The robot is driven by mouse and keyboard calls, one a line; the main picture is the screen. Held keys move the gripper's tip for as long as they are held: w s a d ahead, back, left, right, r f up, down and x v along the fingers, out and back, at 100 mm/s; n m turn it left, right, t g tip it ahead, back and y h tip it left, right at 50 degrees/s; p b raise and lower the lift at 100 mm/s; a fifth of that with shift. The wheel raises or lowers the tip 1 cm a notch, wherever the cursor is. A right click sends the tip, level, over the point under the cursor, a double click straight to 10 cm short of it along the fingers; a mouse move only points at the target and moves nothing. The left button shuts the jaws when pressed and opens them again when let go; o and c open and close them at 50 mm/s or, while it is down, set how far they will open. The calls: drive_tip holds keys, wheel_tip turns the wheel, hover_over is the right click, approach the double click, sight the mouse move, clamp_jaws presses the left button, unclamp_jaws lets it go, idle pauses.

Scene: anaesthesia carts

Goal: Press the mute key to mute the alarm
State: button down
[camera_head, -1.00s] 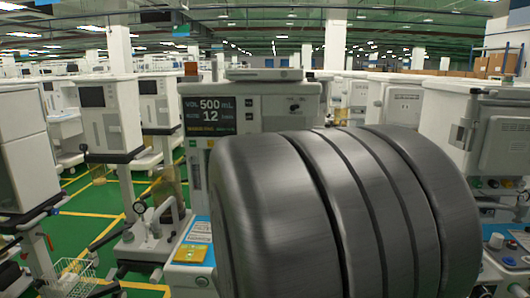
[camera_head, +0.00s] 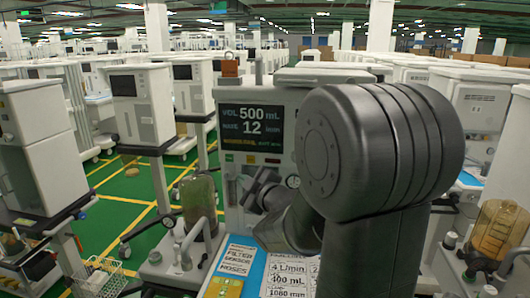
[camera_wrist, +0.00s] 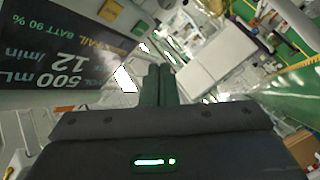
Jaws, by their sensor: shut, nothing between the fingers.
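The anaesthesia machine's dark screen (camera_head: 250,125) reads VOL 500 mL and 12 /min, with a yellow message line. It also shows upside down in the wrist view (camera_wrist: 60,45), with BATT 90 % legible. Small green and yellow labels (camera_head: 240,158) sit on the panel below the screen. I cannot make out which part is the mute key. My gripper (camera_head: 260,184) is in front of the panel, below the screen, partly hidden by my arm. In the wrist view its fingers (camera_wrist: 158,75) are together and empty, beside the screen's edge. I cannot tell whether they touch the panel.
An orange block (camera_head: 230,68) stands on top of the machine. A blue worktop with printed cards (camera_head: 290,275) lies below my arm. A glass canister (camera_head: 199,205) stands left of the panel; another canister (camera_head: 497,230) is at right. Other carts crowd both sides; green floor shows at left.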

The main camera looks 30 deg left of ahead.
sight(251, 160)
drive_tip(key=shift+s, duration=0.1)
drive_tip(key=shift+a+r, duration=0.1)
drive_tip(key=w+a+p, duration=0.2)
drive_tip(key=w+p, duration=0.1)
drive_tip(key=w, duration=0.5)
drive_tip(key=shift+w+a, duration=0.2)
drive_tip(key=shift+a, duration=0.1)
drive_tip(key=shift+w, duration=0.1)
idle(1.9)
drive_tip(key=shift+w+a, duration=0.1)
drive_tip(key=shift+w, duration=0.25)
